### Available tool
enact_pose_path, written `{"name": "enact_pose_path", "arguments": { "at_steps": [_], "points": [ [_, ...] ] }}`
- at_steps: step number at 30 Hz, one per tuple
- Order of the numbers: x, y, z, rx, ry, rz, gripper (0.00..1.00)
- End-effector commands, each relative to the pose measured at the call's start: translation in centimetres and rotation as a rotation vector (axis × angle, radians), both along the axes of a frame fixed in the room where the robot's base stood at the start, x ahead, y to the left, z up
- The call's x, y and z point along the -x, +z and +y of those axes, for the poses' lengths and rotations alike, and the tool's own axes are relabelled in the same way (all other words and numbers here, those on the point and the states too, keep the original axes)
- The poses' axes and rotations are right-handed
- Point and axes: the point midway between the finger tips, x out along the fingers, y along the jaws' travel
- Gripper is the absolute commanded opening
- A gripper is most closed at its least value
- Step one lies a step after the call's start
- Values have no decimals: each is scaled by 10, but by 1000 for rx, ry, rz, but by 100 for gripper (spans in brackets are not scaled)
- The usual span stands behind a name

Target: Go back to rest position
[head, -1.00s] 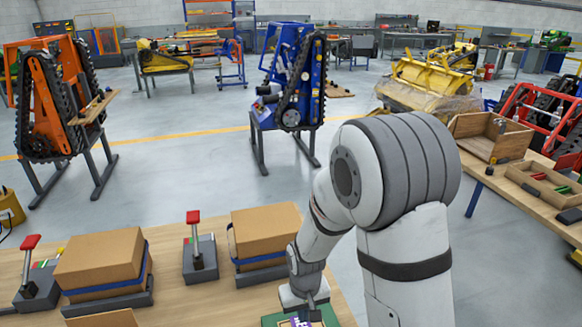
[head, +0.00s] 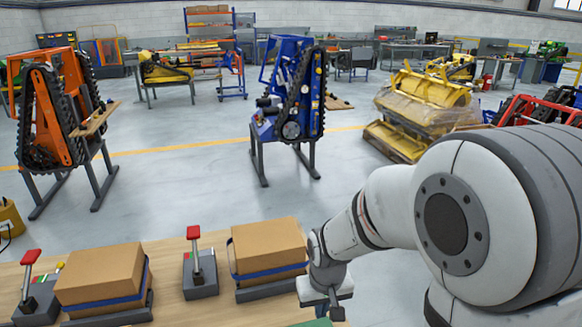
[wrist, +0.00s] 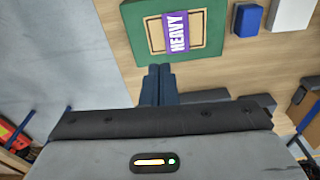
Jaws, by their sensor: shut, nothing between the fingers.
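My gripper (wrist: 158,85) is shut and empty in the wrist view, its two dark blue fingers together. It hangs above the wooden bench, with the green board (wrist: 140,40) just ahead of the fingertips and apart from them in that view. A purple label reading HEAVY (wrist: 176,32) lies flat on the board. In the head view my gripper (head: 335,310) is low in the picture, right of the nearer cardboard box (head: 272,245), and its fingertips are hard to make out. Only a sliver of the green board (head: 318,323) shows there.
Another cardboard box (head: 100,272) and red-handled levers (head: 196,255) stand on the bench (head: 170,255). A blue block (wrist: 248,20) and a white block (wrist: 291,15) lie beside the board. Tracked carriers stand beyond, the blue one (head: 290,105) central. The floor between is clear.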

Motion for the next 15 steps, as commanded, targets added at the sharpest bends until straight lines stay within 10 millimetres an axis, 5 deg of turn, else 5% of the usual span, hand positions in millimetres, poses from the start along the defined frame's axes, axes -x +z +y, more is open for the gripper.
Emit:
{"name": "enact_pose_path", "arguments": {
  "at_steps": [6, 15],
  "points": [
    [33, 70, -38, -14, -79, -91, 0],
    [92, 128, -74, -19, -170, -190, 0]
  ]
}}
